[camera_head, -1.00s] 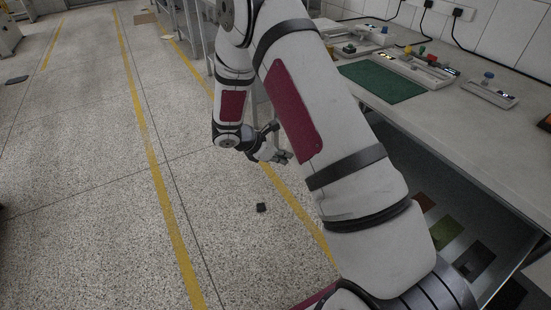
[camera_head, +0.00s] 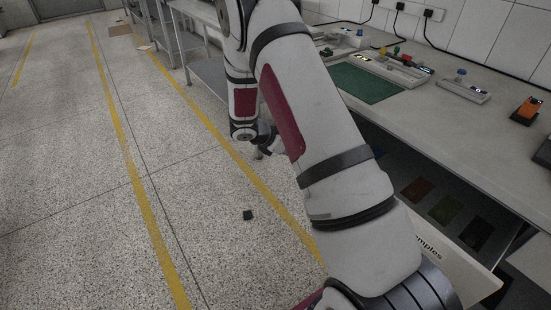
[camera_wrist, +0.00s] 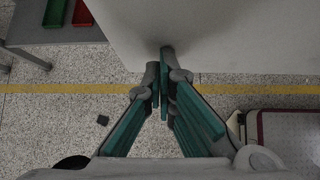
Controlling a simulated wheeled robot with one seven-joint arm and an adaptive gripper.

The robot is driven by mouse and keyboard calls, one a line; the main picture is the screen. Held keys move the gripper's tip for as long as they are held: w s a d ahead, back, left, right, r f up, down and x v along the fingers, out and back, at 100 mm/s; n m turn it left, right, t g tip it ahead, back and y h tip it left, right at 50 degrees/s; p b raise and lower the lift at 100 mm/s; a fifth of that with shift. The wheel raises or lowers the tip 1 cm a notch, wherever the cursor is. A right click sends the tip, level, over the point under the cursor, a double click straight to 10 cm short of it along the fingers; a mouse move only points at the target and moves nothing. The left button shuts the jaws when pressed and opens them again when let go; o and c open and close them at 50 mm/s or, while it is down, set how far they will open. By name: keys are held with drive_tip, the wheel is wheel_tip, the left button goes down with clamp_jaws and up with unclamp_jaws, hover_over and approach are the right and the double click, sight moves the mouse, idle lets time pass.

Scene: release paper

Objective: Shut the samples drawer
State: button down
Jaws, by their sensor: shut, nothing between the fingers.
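The samples drawer (camera_head: 462,262) is open under the bench at the lower right of the head view. Its pale front bears dark lettering ending in "mples", partly hidden by my arm. Brown, green and dark flat samples (camera_head: 445,209) lie inside. My gripper (camera_wrist: 163,85) shows in the wrist view with its teal-padded fingers shut and empty. The fingertips are at the lower edge of a large pale surface (camera_wrist: 215,35); I cannot tell whether they touch it or whether it is the drawer. In the head view my arm hides the fingertips.
The bench top (camera_head: 430,125) carries a green mat (camera_head: 366,82), small trays of parts and an orange device (camera_head: 527,110). A small dark block (camera_head: 248,215) lies on the floor. Open floor stretches to the left, past yellow lines. A grey side table (camera_wrist: 55,35) holds green and red trays.

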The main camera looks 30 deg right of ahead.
drive_tip(key=d, duration=0.7)
drive_tip(key=d+b, duration=0.1)
drive_tip(key=d, duration=1.3)
drive_tip(key=shift+w+d+b, duration=0.2)
drive_tip(key=shift+w+b, duration=0.1)
drive_tip(key=shift+w, duration=0.05)
drive_tip(key=shift+d, duration=0.65)
drive_tip(key=shift+r, duration=0.1)
drive_tip(key=shift+a, duration=0.45)
drive_tip(key=a, duration=0.3)
drive_tip(key=shift+w, duration=0.1)
drive_tip(key=p+v, duration=0.1)
drive_tip(key=v, duration=0.9)
drive_tip(key=shift+a+p, duration=0.3)
